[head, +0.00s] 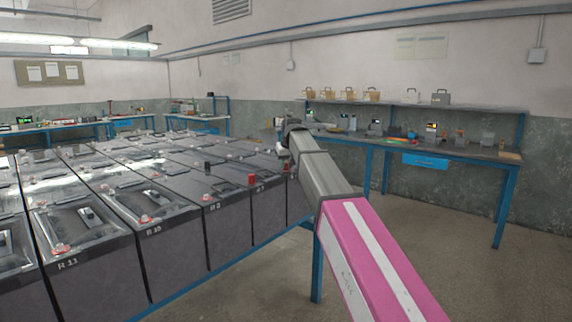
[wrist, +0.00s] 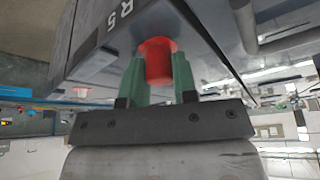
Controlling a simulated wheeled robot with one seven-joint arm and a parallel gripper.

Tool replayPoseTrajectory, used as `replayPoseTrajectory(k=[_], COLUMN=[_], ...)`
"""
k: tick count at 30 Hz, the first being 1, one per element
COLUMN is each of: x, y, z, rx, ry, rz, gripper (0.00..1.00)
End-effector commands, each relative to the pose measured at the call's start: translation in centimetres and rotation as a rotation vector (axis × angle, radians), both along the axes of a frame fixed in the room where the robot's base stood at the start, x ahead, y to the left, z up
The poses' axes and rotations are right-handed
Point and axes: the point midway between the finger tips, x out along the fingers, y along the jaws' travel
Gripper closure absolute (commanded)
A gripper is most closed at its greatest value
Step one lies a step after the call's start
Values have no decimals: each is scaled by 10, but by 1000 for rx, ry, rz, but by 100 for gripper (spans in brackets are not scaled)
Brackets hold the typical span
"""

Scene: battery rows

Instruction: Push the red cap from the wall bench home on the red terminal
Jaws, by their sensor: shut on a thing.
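The red cap (wrist: 158,63) is between the two green fingers of my gripper (wrist: 157,70) in the wrist view, and the jaws are shut on it. Its far end is up against a dark grey battery (wrist: 105,45) marked R 5, close to the battery's edge. The terminal under the cap is hidden, and I cannot tell how far down the cap sits. In the head view my arm reaches over the far right end of the near battery row, and my gripper (head: 284,150) is small there. Another red cap (head: 251,179) stands on the battery to its left.
Rows of batteries (head: 140,190) on a blue frame fill the left side, with black and red posts on top. A wall bench (head: 455,150) with a blue drawer and small items stands behind on the right. The floor (head: 420,220) between them is clear.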

Motion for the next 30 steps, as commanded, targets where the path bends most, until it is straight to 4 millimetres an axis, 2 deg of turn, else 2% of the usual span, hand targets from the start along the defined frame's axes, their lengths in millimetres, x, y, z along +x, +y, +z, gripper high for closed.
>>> replayPoseTrajectory(k=[13,14,15,16,22,24,25,30], x=[0,0,0,0,0,0,0,0], y=[0,0,0,0,0,0,0,0], z=[-2,-2,-2,-2,-2,-2,-2,-2], rx=[0,0,0,0,0,0,0,0], ry=[1,1,1,1,1,0,0,0], rz=[0,0,0,0,0,0,0,0], gripper=[95,64,51,44,44,21,18,18])
